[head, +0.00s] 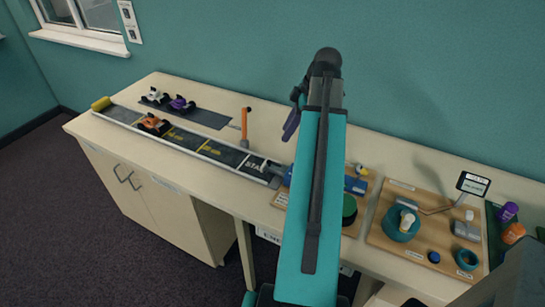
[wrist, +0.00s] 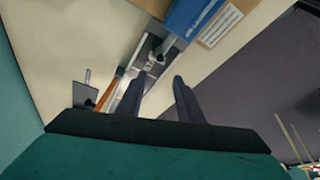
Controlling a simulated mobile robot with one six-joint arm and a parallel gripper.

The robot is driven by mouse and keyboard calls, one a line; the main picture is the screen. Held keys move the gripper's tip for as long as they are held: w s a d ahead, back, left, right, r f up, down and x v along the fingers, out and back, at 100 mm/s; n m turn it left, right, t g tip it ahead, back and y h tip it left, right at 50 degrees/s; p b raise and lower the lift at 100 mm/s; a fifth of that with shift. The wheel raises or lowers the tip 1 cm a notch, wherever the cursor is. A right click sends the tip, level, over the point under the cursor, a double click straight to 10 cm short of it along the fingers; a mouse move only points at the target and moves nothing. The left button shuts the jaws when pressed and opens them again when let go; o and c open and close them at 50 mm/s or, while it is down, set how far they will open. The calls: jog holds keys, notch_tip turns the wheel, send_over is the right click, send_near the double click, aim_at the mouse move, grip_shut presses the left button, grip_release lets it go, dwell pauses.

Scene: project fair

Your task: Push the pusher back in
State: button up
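A blue launcher block (head: 355,185) stands at the right end of the track, partly hidden behind my arm in the head view. It also shows at the top of the wrist view (wrist: 192,14). A small grey metal part (wrist: 154,56), which may be the pusher, sticks out of the block into the track in the wrist view. How far it is out I cannot tell. My gripper (wrist: 158,82) has its two dark fingers apart with nothing between them. In the head view one finger (head: 291,124) shows above the track's start end.
The track (head: 215,148) holds an orange toy car (head: 153,124). An orange post (head: 244,126) stands at its far side. White and purple cars (head: 180,104) sit on a dark strip behind. A green button (head: 349,208) and a wooden board (head: 385,240) lie right of my arm.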

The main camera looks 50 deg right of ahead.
aim_at(270, 161)
jog(key=shift+p+x, duration=1.8)
jog(key=shift+x, duration=5)
grip_shut()
